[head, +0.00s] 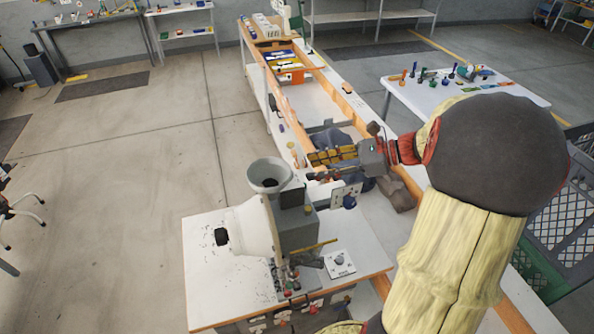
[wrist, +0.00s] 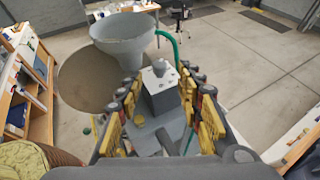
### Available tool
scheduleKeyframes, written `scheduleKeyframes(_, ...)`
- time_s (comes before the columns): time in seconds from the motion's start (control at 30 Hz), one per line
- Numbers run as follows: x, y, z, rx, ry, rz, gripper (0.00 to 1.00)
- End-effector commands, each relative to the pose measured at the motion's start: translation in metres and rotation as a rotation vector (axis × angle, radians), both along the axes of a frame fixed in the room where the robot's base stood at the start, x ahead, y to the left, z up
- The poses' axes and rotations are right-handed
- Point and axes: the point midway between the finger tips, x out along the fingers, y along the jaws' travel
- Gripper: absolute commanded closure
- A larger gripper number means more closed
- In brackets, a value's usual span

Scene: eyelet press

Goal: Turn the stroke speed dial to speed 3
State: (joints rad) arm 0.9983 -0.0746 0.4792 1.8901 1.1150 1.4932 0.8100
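The eyelet press (head: 296,228) stands on a white-topped bench, with a grey body and a funnel hopper (head: 268,174). A white plate with a grey dial (head: 340,261) lies at the press's right front; its markings are too small to read. A second white plate with a dark knob (head: 349,201) stands behind it. My gripper (head: 318,162) is beyond and above the press, apart from the front dial plate. In the wrist view my gripper (wrist: 165,108) has its yellow-padded fingers spread and empty.
The bench's white top (head: 205,275) carries scattered dark bits on its left. Red and dark controls (head: 290,282) sit at the press's front. A long rail-sided table runs back, with an orange bin (head: 291,75). A tool table (head: 460,88) stands right.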

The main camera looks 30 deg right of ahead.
Motion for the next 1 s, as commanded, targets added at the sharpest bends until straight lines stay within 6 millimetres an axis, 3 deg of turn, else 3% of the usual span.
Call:
scheduleKeyframes(0.4,0.036,0.041,-0.022,0.001,0.005,0.003,0.63)
scheduleKeyframes(0.8,0.042,0.046,-0.027,0.001,0.004,-0.001,0.63)
scheduleKeyframes(1.0,0.042,0.046,-0.026,0.001,0.005,-0.001,0.74)
